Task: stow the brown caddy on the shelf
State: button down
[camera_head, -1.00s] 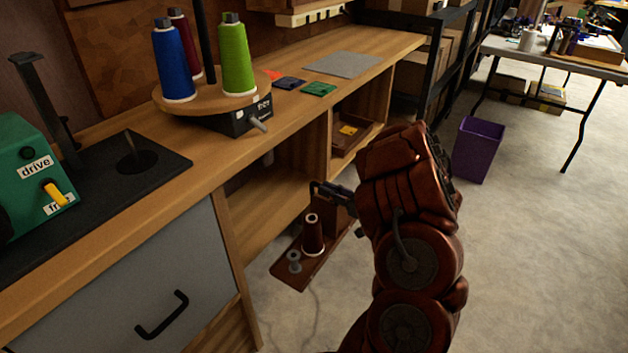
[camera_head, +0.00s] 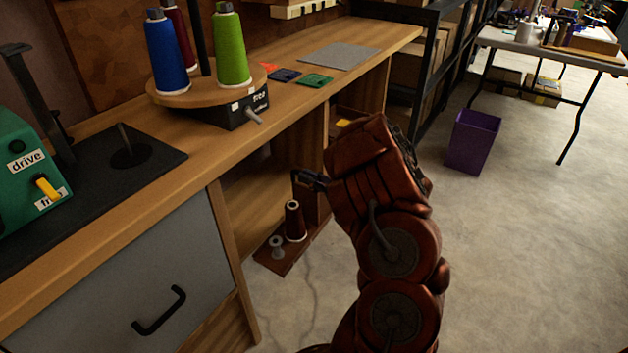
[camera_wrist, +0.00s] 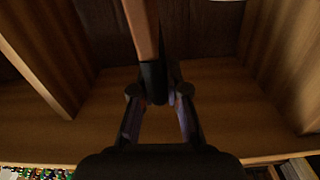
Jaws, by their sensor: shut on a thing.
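The brown caddy (camera_head: 276,259) is a flat tray with an upright panel. It carries a dark red thread cone (camera_head: 294,222) and a small grey spool (camera_head: 277,247), both standing. My gripper (camera_head: 308,180) is shut on the caddy's upright part and holds it at the front of the open shelf bay (camera_head: 258,205). My arm hides part of the caddy's right side.
Side walls of the bay stand left (camera_wrist: 45,50) and right (camera_wrist: 285,60). Another brown tray (camera_head: 345,118) sits in the bay farther right. A grey drawer front (camera_head: 165,280) is at left. The worktop holds a thread stand (camera_head: 190,95). A purple bin (camera_head: 473,142) stands on open floor.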

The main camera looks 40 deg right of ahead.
jog(key=f+b+x, duration=0.2)
jog(key=b+x, duration=0.1)
jog(key=x, duration=1.8)
dwell(1.6)
jog(key=shift+a+b, duration=0.1)
jog(key=shift+b, duration=0.2)
jog(key=c, duration=1.1)
grip_release()
jog(key=shift+f, duration=0.1)
jog(key=shift+s, duration=0.1)
jog(key=v, duration=1.1)
jog(key=shift+s, duration=0.4)
